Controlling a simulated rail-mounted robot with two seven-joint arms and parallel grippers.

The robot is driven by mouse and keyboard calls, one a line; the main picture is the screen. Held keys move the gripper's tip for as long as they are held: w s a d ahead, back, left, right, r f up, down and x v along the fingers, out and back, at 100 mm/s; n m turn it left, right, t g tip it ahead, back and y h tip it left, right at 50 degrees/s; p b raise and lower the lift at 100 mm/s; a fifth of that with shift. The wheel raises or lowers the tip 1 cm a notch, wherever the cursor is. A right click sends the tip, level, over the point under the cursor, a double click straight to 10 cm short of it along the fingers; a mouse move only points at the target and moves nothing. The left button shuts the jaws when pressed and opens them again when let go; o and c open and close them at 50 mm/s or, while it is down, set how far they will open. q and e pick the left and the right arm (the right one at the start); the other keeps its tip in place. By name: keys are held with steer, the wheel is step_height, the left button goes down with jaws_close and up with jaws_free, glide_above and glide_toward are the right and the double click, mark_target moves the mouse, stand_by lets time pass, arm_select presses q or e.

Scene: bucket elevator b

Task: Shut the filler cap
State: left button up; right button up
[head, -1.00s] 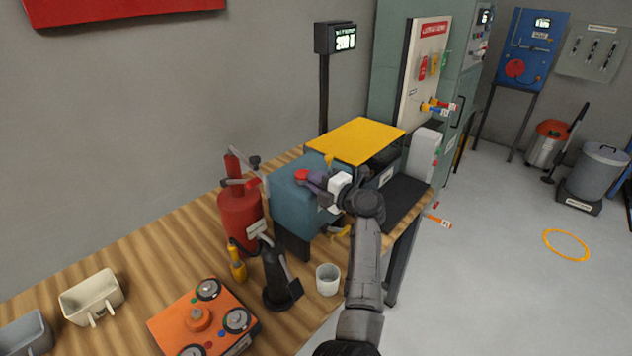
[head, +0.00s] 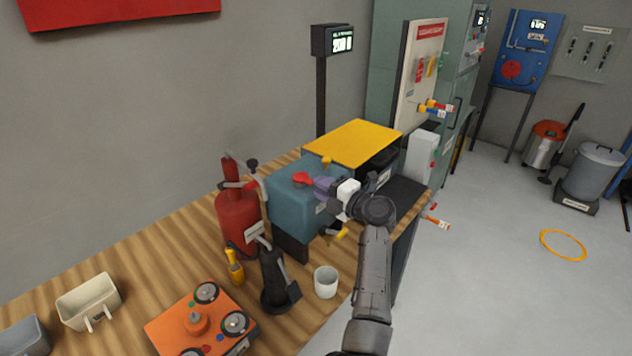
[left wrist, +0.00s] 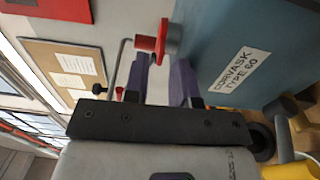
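The blue housing (head: 298,208), labelled CORVASK TYPE 60 in the left wrist view (left wrist: 238,45), stands on the bench. Its red filler cap (head: 302,179) is on top; in the left wrist view the red cap (left wrist: 148,43) lies against a short grey neck (left wrist: 173,38). I cannot tell whether it is fully seated. My left gripper (head: 322,186) is right beside the cap. Its purple fingers (left wrist: 162,64) are apart with nothing seen between them, tips close to the cap; contact is unclear. My right gripper is not in view.
A yellow guard (head: 353,142) stands behind the housing. An orange device (head: 202,322) is at the front. The bench at left is partly clear.

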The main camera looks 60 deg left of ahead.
arm_select(q)
steer(key=shift+v, duration=2.4)
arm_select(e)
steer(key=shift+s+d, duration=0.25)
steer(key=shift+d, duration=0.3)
arm_select(q)
steer(key=shift+s+d, duration=0.1)
